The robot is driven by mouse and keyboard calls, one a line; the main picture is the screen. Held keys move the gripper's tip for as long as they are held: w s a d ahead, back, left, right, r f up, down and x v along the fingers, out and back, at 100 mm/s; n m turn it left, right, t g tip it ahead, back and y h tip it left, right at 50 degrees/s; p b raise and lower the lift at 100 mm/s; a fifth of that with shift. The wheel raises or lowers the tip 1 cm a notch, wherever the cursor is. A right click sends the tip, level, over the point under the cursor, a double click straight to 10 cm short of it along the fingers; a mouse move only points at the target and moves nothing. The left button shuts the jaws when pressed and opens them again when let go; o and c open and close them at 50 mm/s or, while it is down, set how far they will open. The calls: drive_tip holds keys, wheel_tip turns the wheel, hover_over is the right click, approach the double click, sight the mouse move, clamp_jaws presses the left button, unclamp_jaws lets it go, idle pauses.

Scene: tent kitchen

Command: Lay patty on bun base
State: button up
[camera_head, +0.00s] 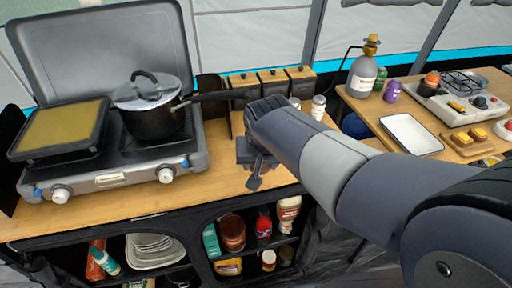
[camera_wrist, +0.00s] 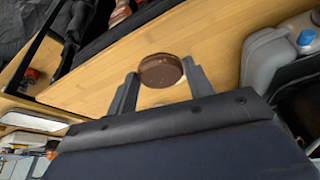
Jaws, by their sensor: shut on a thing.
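The patty (camera_wrist: 160,70) is a round brown disc between the two grey fingers of my gripper (camera_wrist: 162,84) in the wrist view. My gripper is shut on it, above or at the wooden counter; I cannot tell the exact gap. In the head view my gripper (camera_head: 257,168) is over the right part of the stove counter, and the patty is hidden or too small to make out there. I cannot pick out the bun base for certain. Small yellow-topped brown pieces (camera_head: 467,138) sit on a wooden board (camera_head: 461,152) on the right table.
A stove (camera_head: 115,178) carries a lidded pot (camera_head: 152,112) and a griddle (camera_head: 60,128). Dark canisters (camera_head: 272,83) and small shakers (camera_head: 318,107) stand behind my gripper. On the right table are a white tray (camera_head: 411,134), a gas bottle (camera_head: 362,78) and a burner (camera_head: 460,97).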

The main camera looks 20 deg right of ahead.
drive_tip(key=w, duration=0.5)
drive_tip(key=w+d, duration=0.1)
drive_tip(key=w, duration=0.2)
drive_tip(key=shift+p, duration=0.3)
drive_tip(key=shift+f, duration=1.75)
drive_tip(key=shift+f, duration=0.1)
drive_tip(key=shift+f+b, duration=0.15)
drive_tip(key=shift+b, duration=0.2)
drive_tip(key=o, duration=1)
drive_tip(key=shift+o, duration=0.2)
drive_tip(key=shift+r+p, duration=0.3)
drive_tip(key=shift+r, duration=0.25)
drive_tip(key=p+v, duration=0.1)
drive_tip(key=v, duration=1)
drive_tip(key=shift+s+r, duration=0.1)
drive_tip(key=shift+r, duration=0.1)
